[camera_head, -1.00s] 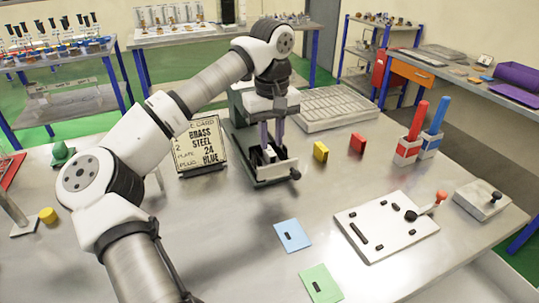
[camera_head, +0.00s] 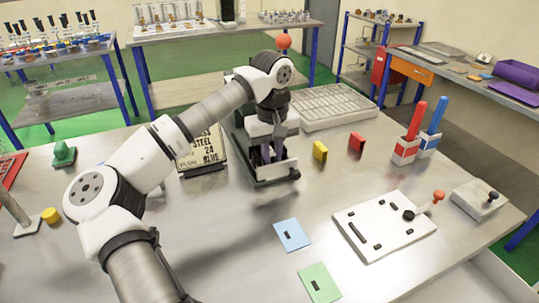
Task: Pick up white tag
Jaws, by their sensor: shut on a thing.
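My gripper (camera_head: 270,153) is low inside the green-grey press-like fixture (camera_head: 276,181) in the middle of the table. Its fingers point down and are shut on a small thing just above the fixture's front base. This seems to be the white tag, which the fingers now almost wholly hide. I cannot make out its edges or tilt.
A sign card (camera_head: 205,148) stands close left of the fixture. Yellow (camera_head: 320,151) and red (camera_head: 356,143) blocks stand to its right. Blue (camera_head: 292,234) and green (camera_head: 320,283) cards and a white slotted plate (camera_head: 385,226) lie in front. An orange ball (camera_head: 283,41) shows above my arm.

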